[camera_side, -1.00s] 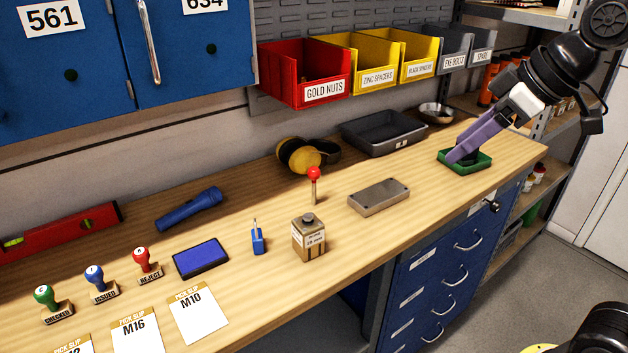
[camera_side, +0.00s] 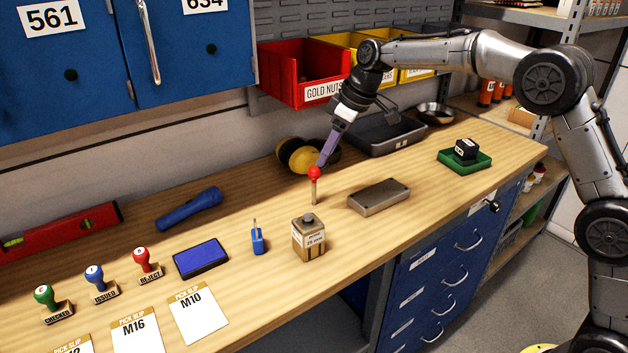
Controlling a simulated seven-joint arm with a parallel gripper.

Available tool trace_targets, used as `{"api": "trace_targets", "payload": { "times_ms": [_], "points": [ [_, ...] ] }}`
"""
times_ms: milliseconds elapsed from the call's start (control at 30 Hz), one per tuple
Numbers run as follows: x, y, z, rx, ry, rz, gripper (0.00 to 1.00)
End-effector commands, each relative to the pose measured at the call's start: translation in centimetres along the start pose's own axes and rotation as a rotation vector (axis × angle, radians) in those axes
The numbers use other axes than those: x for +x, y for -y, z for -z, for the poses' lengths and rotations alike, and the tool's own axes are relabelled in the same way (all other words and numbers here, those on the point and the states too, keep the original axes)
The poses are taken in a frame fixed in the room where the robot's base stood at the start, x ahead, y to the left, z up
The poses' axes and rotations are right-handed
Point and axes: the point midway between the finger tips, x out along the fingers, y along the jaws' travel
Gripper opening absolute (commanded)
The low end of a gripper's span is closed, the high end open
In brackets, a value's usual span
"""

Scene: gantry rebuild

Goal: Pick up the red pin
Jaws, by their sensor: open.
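The red pin (camera_side: 314,173) has a round red head on a thin brownish shaft. It stands upright on the wooden bench, behind a small brass-coloured block with a dark knob (camera_side: 308,240). My gripper (camera_side: 322,161) has purple fingers and reaches down from the upper right. Its fingertips are just above and slightly right of the red head, and it is open. From this side the fingers overlap, so the gap between them does not show. I cannot tell whether a fingertip touches the head.
A grey metal block (camera_side: 379,197) lies right of the pin. Yellow-and-black earmuffs (camera_side: 296,155) and a dark tray (camera_side: 362,138) are behind. A black block (camera_side: 466,149) sits in a green tray (camera_side: 482,165). A blue holder (camera_side: 258,241) stands left. The red bin (camera_side: 290,75) hangs above.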

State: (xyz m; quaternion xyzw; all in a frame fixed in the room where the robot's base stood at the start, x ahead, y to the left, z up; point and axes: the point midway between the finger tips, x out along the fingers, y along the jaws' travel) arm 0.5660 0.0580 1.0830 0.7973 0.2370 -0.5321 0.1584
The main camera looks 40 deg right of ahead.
Motion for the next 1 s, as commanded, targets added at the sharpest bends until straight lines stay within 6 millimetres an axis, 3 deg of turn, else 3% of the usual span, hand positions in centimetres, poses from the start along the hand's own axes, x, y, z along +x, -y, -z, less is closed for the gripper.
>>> {"api": "trace_targets", "payload": {
  "times_ms": [100, 300, 567, 833, 1000],
  "points": [
    [2.6, 0.1, -0.2, 0.000, 0.006, 0.003, 0.56],
    [5.8, 0.1, -0.2, 0.000, 0.003, 0.002, 0.56],
    [7.5, 0.0, -0.4, 0.000, 0.003, 0.001, 0.56],
    [11.2, -0.3, -1.2, 0.000, 0.003, 0.002, 0.56],
    [12.1, -0.3, -1.1, 0.000, 0.001, 0.000, 0.56]
  ]
}}
